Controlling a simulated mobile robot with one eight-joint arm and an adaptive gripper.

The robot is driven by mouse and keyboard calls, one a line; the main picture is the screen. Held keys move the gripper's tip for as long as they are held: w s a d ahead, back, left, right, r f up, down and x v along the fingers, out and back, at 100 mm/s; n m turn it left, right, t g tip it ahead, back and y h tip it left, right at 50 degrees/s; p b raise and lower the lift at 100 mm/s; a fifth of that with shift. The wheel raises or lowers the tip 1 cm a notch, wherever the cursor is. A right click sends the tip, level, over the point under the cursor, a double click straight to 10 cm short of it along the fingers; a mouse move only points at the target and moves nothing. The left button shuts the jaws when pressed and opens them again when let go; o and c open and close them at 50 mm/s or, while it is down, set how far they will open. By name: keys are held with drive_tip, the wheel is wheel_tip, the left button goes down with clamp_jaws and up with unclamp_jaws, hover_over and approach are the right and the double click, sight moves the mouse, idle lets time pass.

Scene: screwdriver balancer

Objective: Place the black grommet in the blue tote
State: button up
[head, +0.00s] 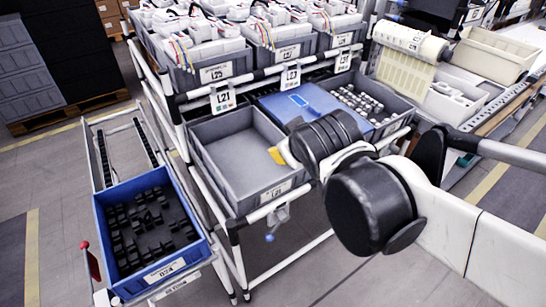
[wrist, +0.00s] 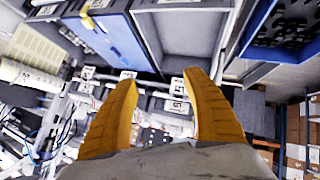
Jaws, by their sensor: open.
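The blue tote (head: 205,228) stands low at the lower left in the head view and holds several black parts (head: 150,225). It also shows at the top right of the wrist view (wrist: 248,35). I cannot tell which of the black parts, if any, is the black grommet, and I see no separate one elsewhere. My gripper (head: 275,156) is over the right side of the empty grey bin, up and to the right of the blue tote. In the wrist view its yellow fingers (wrist: 160,78) are spread apart with nothing between them.
The empty grey bin (head: 230,165) sits on the rack beside a flat blue panel (head: 293,103) and a bin of small metallic parts (head: 365,103). Higher shelves hold bins of white boxes (head: 215,52). White rack tubes (head: 225,235) stand between the grey bin and the blue tote.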

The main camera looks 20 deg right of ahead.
drive_tip(key=s+a+f+m+g+y, duration=0.2)
drive_tip(key=s+f, duration=0.3)
drive_tip(key=s, duration=0.4)
drive_tip(key=shift+s+a+m+g, duration=0.15)
drive_tip(key=shift+a+m+g, duration=0.25)
drive_tip(key=shift+a+m, duration=0.2)
